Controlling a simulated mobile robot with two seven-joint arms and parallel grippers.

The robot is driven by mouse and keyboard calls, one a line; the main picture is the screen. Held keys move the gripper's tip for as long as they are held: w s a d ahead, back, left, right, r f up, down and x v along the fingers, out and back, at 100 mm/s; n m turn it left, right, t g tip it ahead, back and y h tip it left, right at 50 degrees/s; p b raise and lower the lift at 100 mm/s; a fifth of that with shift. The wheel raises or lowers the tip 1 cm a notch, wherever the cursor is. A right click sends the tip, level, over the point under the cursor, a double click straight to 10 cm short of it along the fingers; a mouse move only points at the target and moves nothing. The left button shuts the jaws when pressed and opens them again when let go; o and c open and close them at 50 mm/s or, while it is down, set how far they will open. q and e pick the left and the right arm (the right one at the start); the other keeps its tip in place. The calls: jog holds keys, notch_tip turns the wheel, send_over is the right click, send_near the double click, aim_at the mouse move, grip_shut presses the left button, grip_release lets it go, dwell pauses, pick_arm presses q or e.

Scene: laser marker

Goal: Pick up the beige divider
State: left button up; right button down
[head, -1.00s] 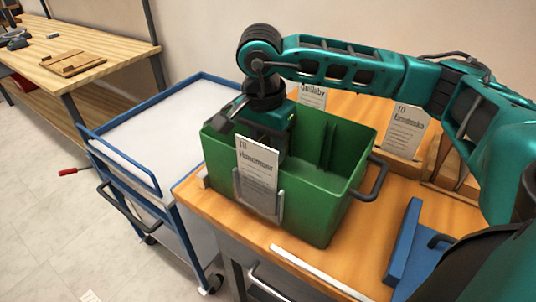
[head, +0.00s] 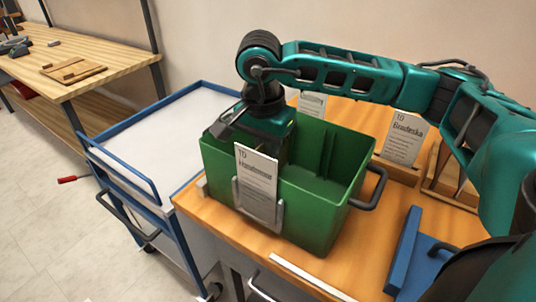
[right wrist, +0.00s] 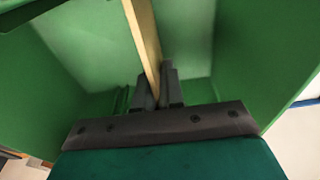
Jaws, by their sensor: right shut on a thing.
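In the right wrist view a thin beige divider (right wrist: 146,40) stands on edge inside the green bin, between the two fingers of my right gripper (right wrist: 158,85). The fingers are shut on it. In the head view the green bin (head: 325,215) sits on the wooden table, and my right arm reaches over and down into it. The gripper's fingertips and the divider are hidden there by the bin wall and a label card. My left gripper is not in view.
A white label card (head: 257,178) sits in a holder on the bin's front. More cards (head: 403,140) stand behind on the table (head: 380,235). A blue object (head: 405,250) lies right of the bin. A blue-framed cart (head: 150,140) stands left, and a wooden workbench (head: 90,60) beyond.

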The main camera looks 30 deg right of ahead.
notch_tip(320, 180, up, 12)
jog(key=shift+f+p, duration=0.1)
jog(key=shift+p, duration=0.55)
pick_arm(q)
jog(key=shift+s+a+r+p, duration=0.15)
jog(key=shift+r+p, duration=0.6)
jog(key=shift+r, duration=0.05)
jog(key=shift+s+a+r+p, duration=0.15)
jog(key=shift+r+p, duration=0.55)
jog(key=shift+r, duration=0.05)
pick_arm(e)
notch_tip(320, 180, up, 8)
